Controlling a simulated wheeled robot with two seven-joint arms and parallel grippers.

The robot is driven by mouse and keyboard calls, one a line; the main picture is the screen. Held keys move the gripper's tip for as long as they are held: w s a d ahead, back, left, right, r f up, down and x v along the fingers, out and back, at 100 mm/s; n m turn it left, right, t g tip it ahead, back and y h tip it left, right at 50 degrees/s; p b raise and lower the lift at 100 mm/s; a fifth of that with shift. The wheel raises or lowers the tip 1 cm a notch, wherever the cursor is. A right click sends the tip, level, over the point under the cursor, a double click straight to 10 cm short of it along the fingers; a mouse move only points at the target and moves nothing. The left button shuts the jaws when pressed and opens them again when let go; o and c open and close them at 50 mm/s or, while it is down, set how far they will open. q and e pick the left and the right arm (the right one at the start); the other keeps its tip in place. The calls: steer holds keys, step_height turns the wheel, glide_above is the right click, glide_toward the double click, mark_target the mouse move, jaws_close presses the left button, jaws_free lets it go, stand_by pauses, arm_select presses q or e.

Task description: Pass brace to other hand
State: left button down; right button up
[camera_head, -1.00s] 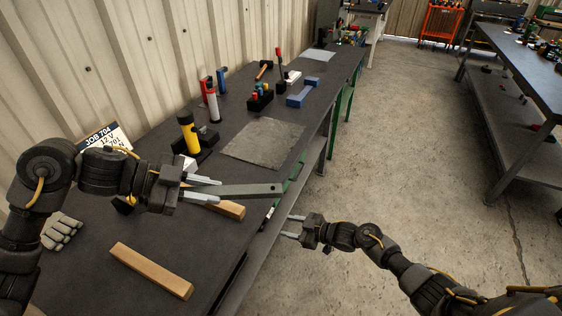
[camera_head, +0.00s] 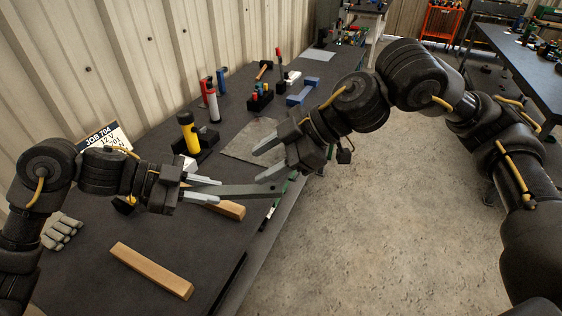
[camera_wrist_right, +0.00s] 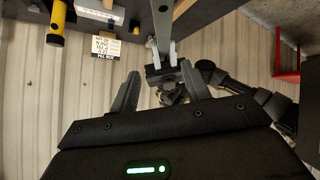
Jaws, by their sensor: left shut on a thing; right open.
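The brace is a flat grey-green bar (camera_head: 250,190) with a hole near its free end. My left gripper (camera_head: 215,190) is shut on one end, and the bar points right over the bench. My right gripper (camera_head: 258,165) is open and empty. In the head view its fingers point left, just above the brace's free end. In the right wrist view the brace (camera_wrist_right: 161,25) rises from my left gripper (camera_wrist_right: 163,62), in line with the gap between my right fingers (camera_wrist_right: 162,88). Those fingers look clear of the brace.
The dark bench (camera_head: 90,225) carries a wooden block (camera_head: 152,270) in front and another (camera_head: 228,209) below the brace. A yellow cylinder (camera_head: 188,132), a grey mat (camera_head: 235,145), a blue part (camera_head: 302,92) and a job card (camera_head: 104,137) lie further back.

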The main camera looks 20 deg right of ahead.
mark_target(237, 189)
steer(key=shift+s+d+r+m+t+h, duration=0.2)
steer(key=shift+s+d+m+t+h, duration=0.15)
steer(key=shift+s+d, duration=0.25)
steer(key=shift+s+d+r+m+t+h, duration=0.25)
steer(key=shift+s+d+m+h, duration=0.15)
steer(key=shift+s, duration=0.25)
steer(key=shift+f, duration=0.15)
steer(key=x, duration=1.2)
jaws_close()
arm_select(q)
steer(key=c, duration=1.2)
jaws_free()
steer(key=shift+o, duration=0.2)
steer(key=v, duration=1.2)
